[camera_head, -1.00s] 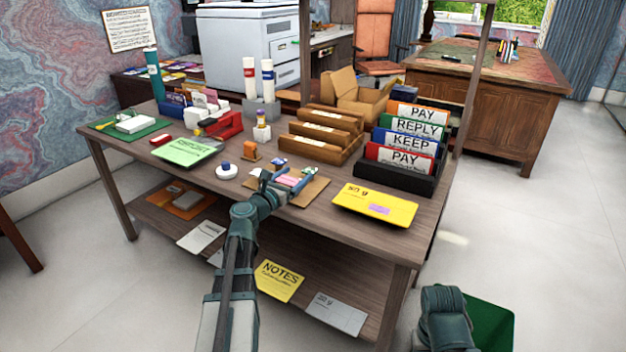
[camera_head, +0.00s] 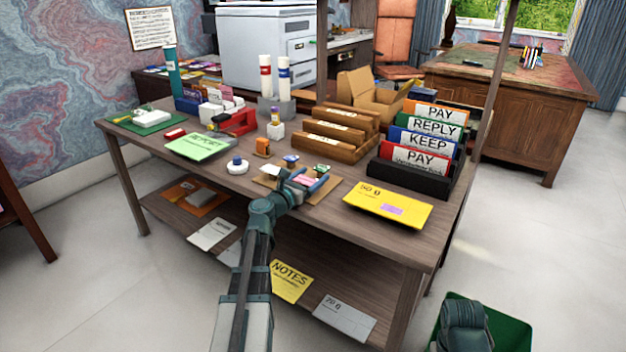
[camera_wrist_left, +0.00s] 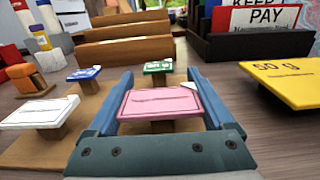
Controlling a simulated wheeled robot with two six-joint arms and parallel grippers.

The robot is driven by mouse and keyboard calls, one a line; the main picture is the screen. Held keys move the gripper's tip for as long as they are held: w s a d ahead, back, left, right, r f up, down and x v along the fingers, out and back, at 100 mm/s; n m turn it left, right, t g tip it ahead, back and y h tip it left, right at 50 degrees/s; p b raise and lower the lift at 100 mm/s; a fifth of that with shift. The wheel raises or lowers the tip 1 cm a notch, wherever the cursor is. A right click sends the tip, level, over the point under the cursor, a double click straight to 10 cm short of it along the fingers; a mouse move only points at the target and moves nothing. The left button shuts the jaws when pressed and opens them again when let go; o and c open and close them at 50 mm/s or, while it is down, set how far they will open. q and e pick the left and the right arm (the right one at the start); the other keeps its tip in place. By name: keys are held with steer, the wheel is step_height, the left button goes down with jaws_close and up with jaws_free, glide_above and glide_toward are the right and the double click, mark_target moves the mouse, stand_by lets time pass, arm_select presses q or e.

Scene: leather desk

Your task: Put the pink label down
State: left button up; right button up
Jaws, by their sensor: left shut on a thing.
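The pink label (camera_wrist_left: 160,103) sits between the two blue fingers of my left gripper (camera_wrist_left: 166,90) in the left wrist view, above the tan board (camera_wrist_left: 70,143). A small wooden block shows under it; I cannot tell whether that block touches the board. In the head view my left gripper (camera_head: 303,182) is over the board near the desk's front edge, with the pink label (camera_head: 304,180) partly hidden by the fingers. A white label (camera_wrist_left: 40,112), a blue label (camera_wrist_left: 84,73) and a green label (camera_wrist_left: 158,67) stand around it. My right gripper's fingers are not visible.
A yellow 50 g envelope (camera_head: 388,205) lies right of the board. Wooden racks (camera_head: 335,135) and a black holder of folders (camera_head: 410,174) stand behind. A white round object (camera_head: 237,166) and an orange block (camera_head: 262,147) are to the left.

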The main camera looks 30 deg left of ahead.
arm_select(q)
steer(key=shift+f, duration=0.15)
steer(key=shift+f, duration=0.15)
steer(key=o, duration=1)
steer(key=shift+o, duration=0.2)
